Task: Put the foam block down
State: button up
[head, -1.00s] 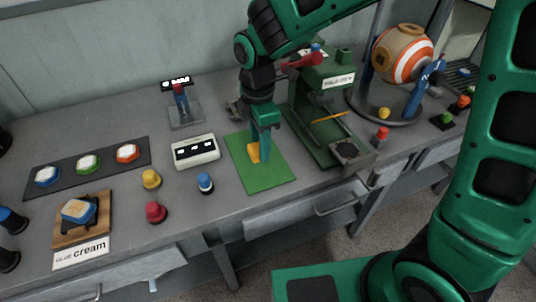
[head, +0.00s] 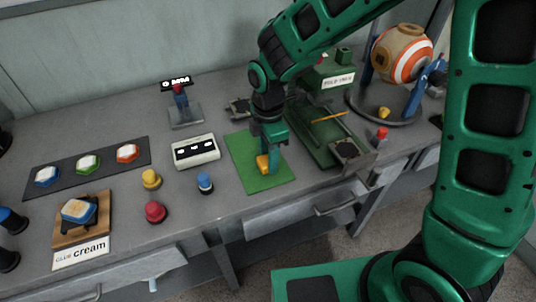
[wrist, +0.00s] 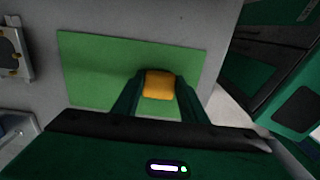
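The foam block is a small yellow-orange block (head: 263,162) at the tips of my gripper (head: 266,154), low over the green mat (head: 245,165). In the wrist view the block (wrist: 159,85) sits between the two fingers of my gripper (wrist: 159,92), with a finger against each side. The green mat (wrist: 95,75) spreads beneath it in that view. I cannot tell whether the block touches the mat or hangs just above it. The fingers hide part of its sides.
A white box with dark displays (head: 196,151) stands left of the mat. Blue (head: 205,183), yellow (head: 151,179) and red (head: 155,211) knobs stand front left. The green press (head: 318,135) is close on the right. Bare table lies in front of the white box.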

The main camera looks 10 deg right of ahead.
jog(key=o, duration=0.4)
jog(key=shift+c, duration=0.2)
jog(key=shift+r, duration=0.1)
notch_tip(320, 180, up, 12)
jog(key=shift+s, duration=0.1)
dwell(0.5)
